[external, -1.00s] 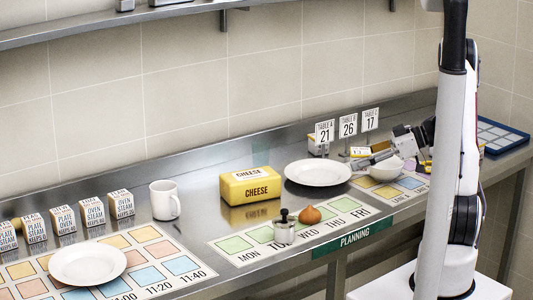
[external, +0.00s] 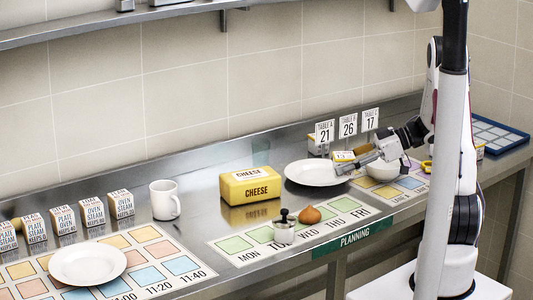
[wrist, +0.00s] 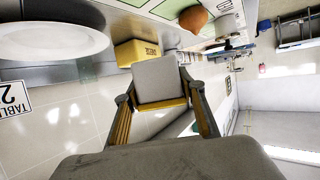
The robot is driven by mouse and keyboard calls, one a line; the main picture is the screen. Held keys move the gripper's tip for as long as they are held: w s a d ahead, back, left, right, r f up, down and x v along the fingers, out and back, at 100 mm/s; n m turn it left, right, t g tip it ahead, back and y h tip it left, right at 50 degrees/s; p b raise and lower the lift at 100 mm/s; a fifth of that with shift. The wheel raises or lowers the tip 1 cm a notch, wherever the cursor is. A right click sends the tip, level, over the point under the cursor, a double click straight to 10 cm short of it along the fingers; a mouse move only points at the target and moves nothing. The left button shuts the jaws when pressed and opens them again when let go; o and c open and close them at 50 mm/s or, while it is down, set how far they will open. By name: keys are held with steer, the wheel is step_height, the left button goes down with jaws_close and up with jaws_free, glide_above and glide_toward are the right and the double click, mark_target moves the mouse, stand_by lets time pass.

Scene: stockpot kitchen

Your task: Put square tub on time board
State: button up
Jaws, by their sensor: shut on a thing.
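The square tub (wrist: 160,78), with a pale grey face and a yellow edge, sits between the two fingers of my gripper (wrist: 160,100) in the wrist view. In the external view my gripper (external: 351,163) is shut on the tub (external: 343,156), over the right side of the large white plate, left of the white bowl. My fingers partly hide it there. The time board (external: 182,265), with coloured squares and times such as 11:20 and 11:40, lies at the lower left, far from my gripper. A smaller white plate (external: 88,265) rests on it.
A large plate (external: 310,173), yellow cheese block (external: 250,187), white mug (external: 165,200) and planning board (external: 232,245) with a metal weight (external: 284,232) and brown onion-like object (external: 310,215) lie between. Several labelled boxes (external: 92,212) line the back left. A bowl (external: 391,171) stands right.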

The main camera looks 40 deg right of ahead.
steer(key=w+a+f+n+g+y, duration=0.1)
steer(key=w+a+n+g, duration=0.15)
steer(key=a, duration=1.15)
steer(key=w+a+f+n+g+y, duration=0.1)
steer(key=w+a+n+g, duration=0.2)
steer(key=a, duration=1)
step_height(320, 180, up, 3)
steer(key=m+t, duration=0.3)
glide_above(142, 238)
steer(key=shift+w+f+h, duration=0.1)
steer(key=shift+h, duration=0.2)
steer(key=shift+f, duration=3.15)
steer(key=shift+f, duration=1.9)
